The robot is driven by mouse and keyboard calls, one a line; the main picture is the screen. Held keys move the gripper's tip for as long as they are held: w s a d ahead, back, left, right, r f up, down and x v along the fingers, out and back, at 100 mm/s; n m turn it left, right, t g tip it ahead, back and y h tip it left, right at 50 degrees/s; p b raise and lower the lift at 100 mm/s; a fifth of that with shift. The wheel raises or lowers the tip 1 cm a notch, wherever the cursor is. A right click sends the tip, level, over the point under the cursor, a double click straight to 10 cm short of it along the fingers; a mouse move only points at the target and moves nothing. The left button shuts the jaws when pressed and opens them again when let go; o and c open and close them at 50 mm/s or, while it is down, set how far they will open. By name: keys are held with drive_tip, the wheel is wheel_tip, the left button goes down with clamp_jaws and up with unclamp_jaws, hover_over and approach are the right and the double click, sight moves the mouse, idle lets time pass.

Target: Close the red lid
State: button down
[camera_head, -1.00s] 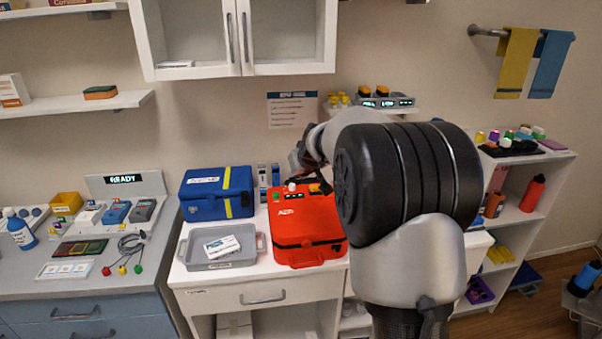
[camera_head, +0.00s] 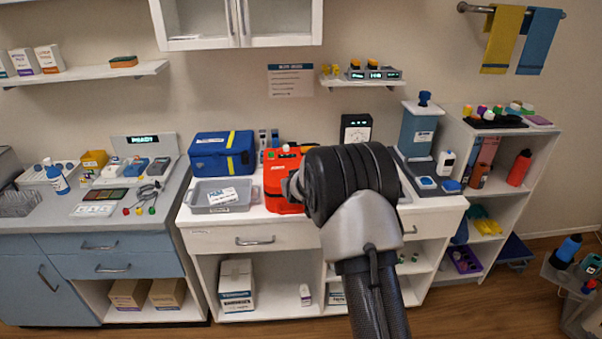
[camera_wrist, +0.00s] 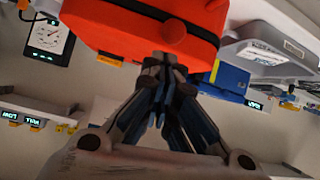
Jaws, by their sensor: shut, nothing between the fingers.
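The red case (camera_head: 275,186) stands on the white counter, with my arm in front of its right part. In the wrist view, which looks turned over, the orange-red case (camera_wrist: 105,22) fills the upper part, with a dark band along it and a round red knob-like part. How far its lid stands open is not clear in either view. My gripper (camera_wrist: 164,64) is shut and empty, its fingertips close to the case edge. I cannot tell whether they touch. In the head view my arm hides most of the gripper.
A grey tray (camera_head: 253,194) holding a white box (camera_head: 222,196) is left of the case. A blue case (camera_head: 222,153) stands behind the tray. To the right are a gauge box (camera_head: 356,130) and a blue-grey container (camera_head: 418,134). Wall cabinets hang above.

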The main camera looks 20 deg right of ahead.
drive_tip(key=f+b, duration=0.1)
drive_tip(key=f, duration=0.1)
drive_tip(key=a+f+b, duration=0.1)
drive_tip(key=f, duration=0.1)
drive_tip(key=shift+s+a+f, duration=0.15)
drive_tip(key=shift+f, duration=0.1)
drive_tip(key=shift+f, duration=0.1)
idle(0.3)
